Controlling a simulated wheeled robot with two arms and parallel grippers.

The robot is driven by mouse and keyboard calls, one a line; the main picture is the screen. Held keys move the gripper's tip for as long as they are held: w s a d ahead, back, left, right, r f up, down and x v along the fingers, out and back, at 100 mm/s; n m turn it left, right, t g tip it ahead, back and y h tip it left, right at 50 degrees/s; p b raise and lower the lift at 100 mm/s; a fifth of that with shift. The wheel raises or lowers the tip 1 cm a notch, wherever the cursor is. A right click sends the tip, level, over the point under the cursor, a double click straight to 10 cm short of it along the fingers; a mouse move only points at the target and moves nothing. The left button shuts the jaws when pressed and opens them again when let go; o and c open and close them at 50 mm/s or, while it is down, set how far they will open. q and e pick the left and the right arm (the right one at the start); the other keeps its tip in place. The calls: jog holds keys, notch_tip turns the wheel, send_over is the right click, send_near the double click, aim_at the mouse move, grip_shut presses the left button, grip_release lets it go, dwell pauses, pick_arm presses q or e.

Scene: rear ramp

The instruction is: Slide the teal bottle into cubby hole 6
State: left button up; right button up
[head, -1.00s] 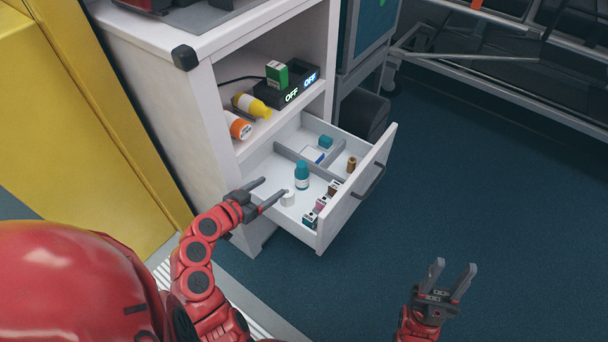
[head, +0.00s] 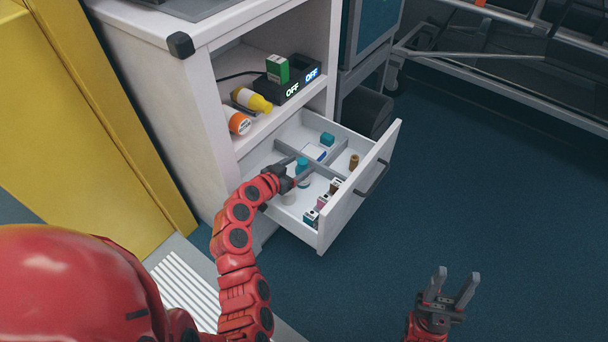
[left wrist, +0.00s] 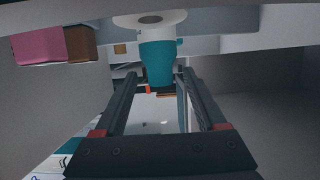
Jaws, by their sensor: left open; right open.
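The teal bottle (head: 302,164) stands in the open white drawer (head: 352,205), partly hidden by my left gripper. My left gripper (head: 299,173) is open inside the drawer, with its fingers at the bottle. In the left wrist view the teal bottle (left wrist: 158,62) shows between and just beyond the tips of the two open fingers (left wrist: 155,78). I cannot tell whether they touch it. My right gripper (head: 450,288) is open and empty over the floor at the lower right. I cannot make out any cubby hole numbered 6.
The drawer has dividers, a white cylinder (head: 289,197), small boxes (head: 322,202), a brown vial (head: 353,161) and a teal block (head: 327,139). The shelf above holds a yellow bottle (head: 252,100), an orange-and-white bottle (head: 237,121) and a green box (head: 277,69).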

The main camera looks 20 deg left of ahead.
pick_arm(q)
grip_shut()
dwell(1.4)
